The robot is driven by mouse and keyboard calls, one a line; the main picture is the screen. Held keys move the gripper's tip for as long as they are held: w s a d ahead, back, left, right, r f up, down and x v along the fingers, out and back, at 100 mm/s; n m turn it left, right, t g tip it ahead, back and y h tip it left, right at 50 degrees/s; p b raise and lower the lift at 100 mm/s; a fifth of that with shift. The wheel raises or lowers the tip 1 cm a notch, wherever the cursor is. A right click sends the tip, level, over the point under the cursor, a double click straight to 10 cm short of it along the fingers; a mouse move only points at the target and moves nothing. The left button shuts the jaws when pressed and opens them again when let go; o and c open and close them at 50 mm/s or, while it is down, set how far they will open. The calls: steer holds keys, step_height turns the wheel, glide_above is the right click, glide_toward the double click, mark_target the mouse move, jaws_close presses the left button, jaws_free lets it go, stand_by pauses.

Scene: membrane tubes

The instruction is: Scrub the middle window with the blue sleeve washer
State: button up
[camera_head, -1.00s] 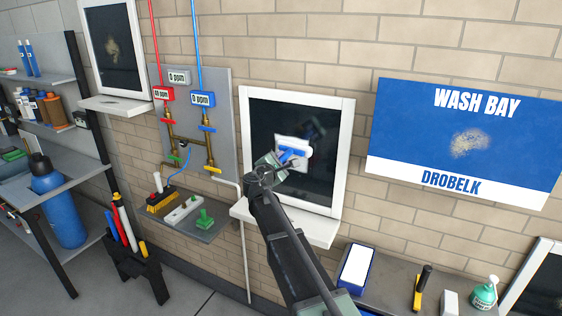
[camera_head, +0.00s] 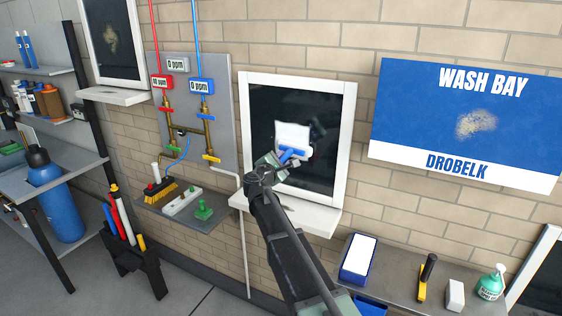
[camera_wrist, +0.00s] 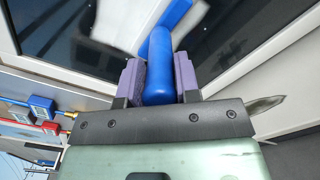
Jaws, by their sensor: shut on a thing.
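The middle window (camera_head: 272,170) has a white frame and dark glass, with a faint greyish smear (camera_head: 318,132) at the right of the washer. The blue sleeve washer has a white pad (camera_head: 293,137) and a blue handle (camera_head: 290,155). The pad is in front of the glass at about mid-height; I cannot tell whether it touches. My gripper (camera_head: 277,163) is shut on the blue handle. In the wrist view the handle (camera_wrist: 158,75) sits between the two purple-padded fingers, and my gripper (camera_wrist: 159,80) partly hides the pad and window.
A white sill (camera_head: 310,219) juts out below the window. At its left are a pipe panel (camera_head: 222,130) and a shelf with a brush (camera_head: 160,192). A counter (camera_head: 400,280) at lower right holds a blue-white box (camera_head: 358,258) and a spray bottle (camera_head: 491,284). A blue sign (camera_head: 420,110) hangs at right.

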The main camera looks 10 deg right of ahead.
steer(key=shift+f, duration=0.1)
steer(key=shift+f+b, duration=1.3)
steer(key=shift+b, duration=0.1)
steer(key=shift+f, duration=0.1)
step_height(320, 180, down, 3)
steer(key=b, duration=0.2)
steer(key=shift+b, duration=0.4)
steer(key=shift+r, duration=0.2)
steer(key=shift+r+p, duration=1.45)
